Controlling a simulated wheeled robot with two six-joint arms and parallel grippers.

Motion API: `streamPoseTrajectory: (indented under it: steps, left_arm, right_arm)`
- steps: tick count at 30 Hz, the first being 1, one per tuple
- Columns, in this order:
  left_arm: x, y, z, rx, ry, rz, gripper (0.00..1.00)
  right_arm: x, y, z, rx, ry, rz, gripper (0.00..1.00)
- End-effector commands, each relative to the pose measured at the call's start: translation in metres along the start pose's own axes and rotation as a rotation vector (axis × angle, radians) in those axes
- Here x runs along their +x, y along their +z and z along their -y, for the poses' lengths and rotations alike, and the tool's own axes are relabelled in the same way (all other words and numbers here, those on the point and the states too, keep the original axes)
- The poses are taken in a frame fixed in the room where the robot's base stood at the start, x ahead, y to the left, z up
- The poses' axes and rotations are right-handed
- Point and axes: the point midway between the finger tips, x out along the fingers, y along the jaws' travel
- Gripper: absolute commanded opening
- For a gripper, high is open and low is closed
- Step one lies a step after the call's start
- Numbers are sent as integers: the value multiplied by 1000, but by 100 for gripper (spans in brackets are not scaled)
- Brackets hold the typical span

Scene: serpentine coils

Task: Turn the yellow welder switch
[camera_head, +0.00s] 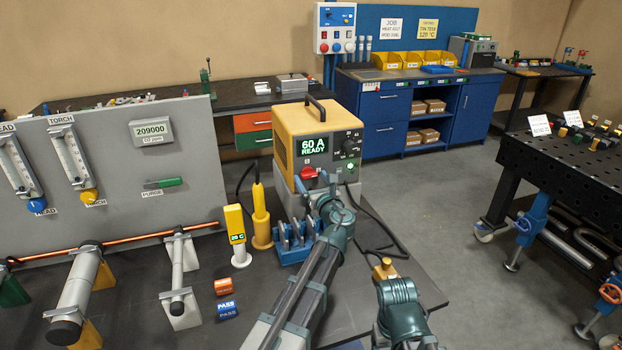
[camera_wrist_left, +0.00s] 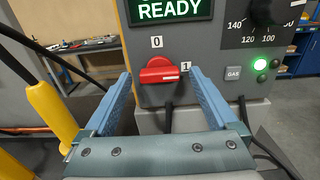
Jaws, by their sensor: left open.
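The yellow welder (camera_head: 288,122) stands on the bench with its display lit "60 A READY". Its red rotary switch (camera_head: 308,172) is low on the grey front panel. In the left wrist view the switch (camera_wrist_left: 158,72) lies about level, its white-marked end to the right near the "1"; the "0" is above it. My left gripper (camera_head: 318,192) is in front of the panel. In the wrist view its blue fingers (camera_wrist_left: 160,82) are open, one on each side of the switch; contact cannot be told. My right arm shows at the lower right, its fingers not visible.
A green lamp (camera_wrist_left: 260,64) glows right of the switch. A yellow torch (camera_head: 261,215), a blue rack (camera_head: 288,252) and a yellow gauge (camera_head: 236,224) stand close by on the bench. Black cables run beside the welder. A grey panel (camera_head: 110,170) rises on the left.

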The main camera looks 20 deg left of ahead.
Motion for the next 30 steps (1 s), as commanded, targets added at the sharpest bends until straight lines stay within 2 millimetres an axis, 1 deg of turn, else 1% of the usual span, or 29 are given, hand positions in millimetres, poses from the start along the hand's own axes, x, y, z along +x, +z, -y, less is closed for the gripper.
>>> streamPoseTrajectory:
  steps: [1,4,13,14,15,26,27,28,30]
  left_arm:
    - [5,0,0,0,1,0,92]
    - [9,0,0,0,0,0,92]
    - [9,0,0,0,-1,0,92]
    - [9,0,0,0,-1,0,89]
    - [9,0,0,0,0,0,82]
    - [9,0,0,0,0,0,17]
    - [9,0,0,0,0,0,10]
    - [9,0,0,0,0,0,7]
    - [9,0,0,-2,0,0,7]
  right_arm:
    - [0,0,0,0,0,0,74]
    - [0,0,0,0,0,0,74]
    - [0,0,0,0,0,0,74]
    - [0,0,0,0,0,0,74]
    - [0,0,0,0,0,0,74]
    - [0,0,0,0,0,0,74]
    - [0,0,0,0,0,0,74]
    - [0,0,0,0,0,0,74]
    - [0,0,0,0,0,0,74]
